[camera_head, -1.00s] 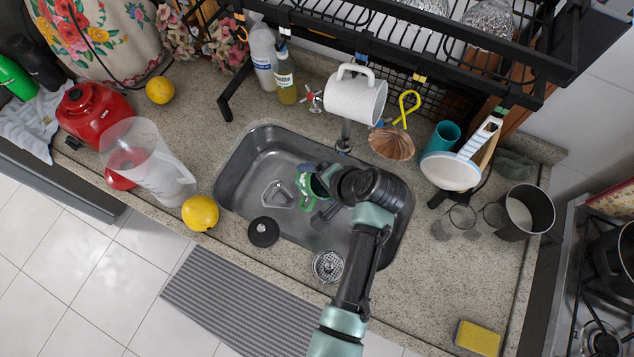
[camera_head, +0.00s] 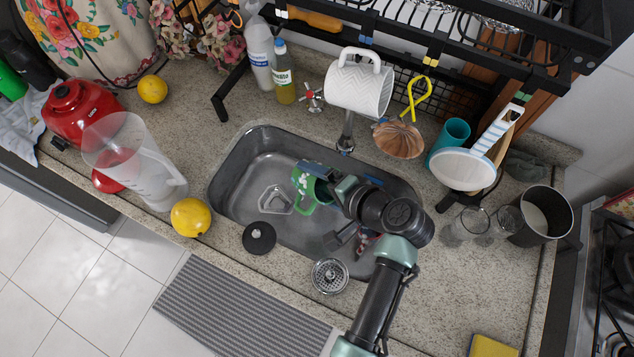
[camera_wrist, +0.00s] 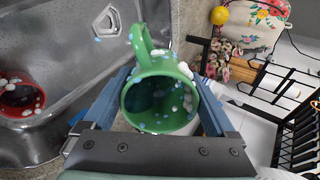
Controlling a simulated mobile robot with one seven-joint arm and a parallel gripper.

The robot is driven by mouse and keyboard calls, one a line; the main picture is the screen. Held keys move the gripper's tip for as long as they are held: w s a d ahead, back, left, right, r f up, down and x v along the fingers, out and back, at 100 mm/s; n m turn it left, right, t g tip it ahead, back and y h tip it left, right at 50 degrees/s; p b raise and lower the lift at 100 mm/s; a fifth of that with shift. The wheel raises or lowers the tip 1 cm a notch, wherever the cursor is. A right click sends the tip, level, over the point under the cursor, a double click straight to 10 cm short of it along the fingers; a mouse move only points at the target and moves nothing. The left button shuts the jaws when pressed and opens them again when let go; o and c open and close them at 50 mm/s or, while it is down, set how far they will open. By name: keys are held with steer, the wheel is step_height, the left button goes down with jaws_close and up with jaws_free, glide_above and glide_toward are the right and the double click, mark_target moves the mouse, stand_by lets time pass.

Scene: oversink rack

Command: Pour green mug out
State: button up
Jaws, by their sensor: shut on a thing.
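The green mug (camera_head: 302,183) is over the metal sink (camera_head: 240,150), tilted onto its side. My gripper (camera_head: 325,182) is shut on it. In the wrist view the green mug (camera_wrist: 160,92) sits between the two blue fingers of my gripper (camera_wrist: 158,105), its open mouth facing the camera and its handle pointing up. White and light blue beads cling to the mug, and a few light blue ones show just beside it. A red bowl-like item (camera_wrist: 18,98) with white beads lies in the sink. In the head view my wrist hides part of the sink.
A black stopper (camera_head: 259,238) and a strainer (camera_head: 329,275) lie on the front counter edge. A yellow fruit (camera_head: 190,217) and a clear pitcher (camera_head: 130,160) stand left of the sink. The patterned white mug (camera_head: 358,88) and black rack (camera_head: 430,60) are behind it.

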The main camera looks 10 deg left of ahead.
steer(key=shift+s+d+f+t+y+b, duration=0.15)
steer(key=shift+t+y+b, duration=0.45)
steer(key=shift+b, duration=1.05)
steer(key=shift+d+f+t+y+b, duration=0.1)
steer(key=shift+f+t+y+b, duration=0.45)
steer(key=shift+b, duration=1.05)
steer(key=y+b, duration=0.1)
steer(key=b, duration=0.1)
steer(key=t+y+b, duration=0.1)
steer(key=b, duration=0.1)
steer(key=y+b, duration=0.1)
steer(key=b, duration=0.2)
steer(key=shift+s+d+f+t, duration=0.25)
steer(key=shift+s+d+t, duration=0.05)
steer(key=shift+d+t, duration=0.05)
steer(key=shift+r, duration=0.1)
steer(key=shift+r+h+p, duration=0.35)
steer(key=shift+r+p, duration=0.05)
steer(key=shift+p, duration=1.2)
steer(key=g+h+p, duration=0.2)
steer(key=p, duration=0.3)
steer(key=r+g+h+p, duration=0.1)
steer(key=h+p, duration=0.1)
steer(key=p, duration=0.4)
steer(key=shift+g, duration=0.4)
steer(key=shift+f+h+p, duration=0.25)
steer(key=shift+h+p, duration=0.15)
steer(key=shift+p, duration=0.2)
steer(key=shift+r+p, duration=0.1)
steer(key=shift+p, duration=0.3)
